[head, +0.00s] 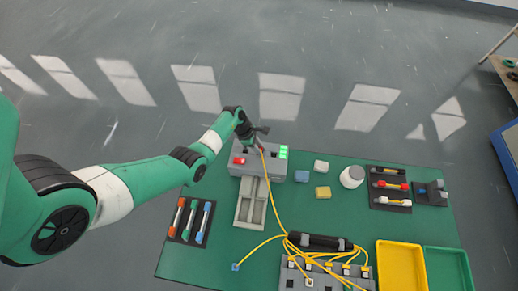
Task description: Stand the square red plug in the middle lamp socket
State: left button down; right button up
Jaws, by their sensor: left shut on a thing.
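My left gripper (257,137) is shut at the back edge of the grey lamp box (264,162), above its top. A yellow cable (271,196) runs up to it. The square red plug at the cable's end is mostly hidden by the jaws and very small here. The box carries a red patch (239,161) at its left and a lit green lamp (283,152) at its right. The gripper is over the part between them. The middle socket is hidden or too small to make out, so I cannot tell whether the plug touches it. My right gripper is not in view.
A black sleeve (320,242) bundles yellow cables above a grey socket block (290,275). A blue plug (236,266) lies at the left. Small blocks, a white jar (352,177), dark racks (390,188), a yellow tray (379,262) and a green tray (427,262) occupy the right.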

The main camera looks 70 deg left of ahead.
pick_arm(q)
jog(key=c, duration=0.6)
grip_release()
jog(key=shift+s+f, duration=0.4)
jog(key=shift+f, duration=0.35)
jog(key=shift+r, duration=0.25)
jog(key=p+v, duration=0.1)
jog(key=v, duration=0.3)
jog(key=p+v, duration=0.2)
jog(key=v, duration=0.2)
jog(key=w+p+v, duration=0.1)
jog(key=p+v, duration=0.1)
jog(key=v, duration=0.2)
jog(key=shift+r, duration=0.3)
